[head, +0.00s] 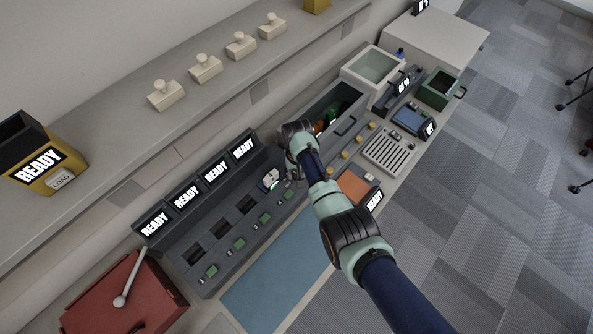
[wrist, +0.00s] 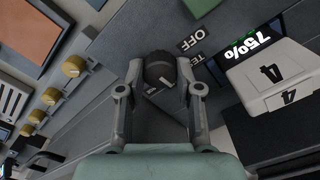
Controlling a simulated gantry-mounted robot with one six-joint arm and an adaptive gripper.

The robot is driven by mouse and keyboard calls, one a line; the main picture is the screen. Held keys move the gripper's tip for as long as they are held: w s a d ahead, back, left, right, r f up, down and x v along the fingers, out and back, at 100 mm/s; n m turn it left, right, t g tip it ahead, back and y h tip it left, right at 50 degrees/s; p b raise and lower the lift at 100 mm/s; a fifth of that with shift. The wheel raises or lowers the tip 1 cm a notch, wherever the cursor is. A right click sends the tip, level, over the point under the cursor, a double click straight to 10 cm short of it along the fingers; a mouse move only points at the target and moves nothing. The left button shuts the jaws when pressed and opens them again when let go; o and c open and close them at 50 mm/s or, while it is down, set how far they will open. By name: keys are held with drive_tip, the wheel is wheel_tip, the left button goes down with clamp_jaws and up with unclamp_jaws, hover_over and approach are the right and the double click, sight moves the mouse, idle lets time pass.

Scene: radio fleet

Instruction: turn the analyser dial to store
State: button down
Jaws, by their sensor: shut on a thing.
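The analyser dial (wrist: 160,68) is a round black knob with a pale mark on its near side, in the wrist view. My gripper (wrist: 160,82) has one finger on each side of it and is shut on it. Beside the dial are an OFF label (wrist: 190,40) and a partly covered label starting "TE". No store label is readable, so I cannot tell the dial's exact setting. A white radio (wrist: 275,75) marked 4, with a 75% display, sits right of the dial. In the head view my arm hides the dial; the radio (head: 270,179) shows left of my gripper.
A dark rack (head: 222,252) with several READY displays stands left of my gripper. A blue mat (head: 270,285) lies in front of it. A red box (head: 125,300) with a lever is at lower left. An open grey bin (head: 347,99) and yellow knobs (wrist: 73,66) are nearby.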

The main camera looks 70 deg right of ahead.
drive_tip(key=m, duration=0.5)
drive_tip(key=shift+m+p, duration=0.3)
drive_tip(key=m, duration=0.9)
drive_tip(key=shift+p, duration=0.3)
drive_tip(key=shift+m, duration=2.3)
drive_tip(key=c, duration=0.8)
unclamp_jaws()
drive_tip(key=shift+o, duration=0.2)
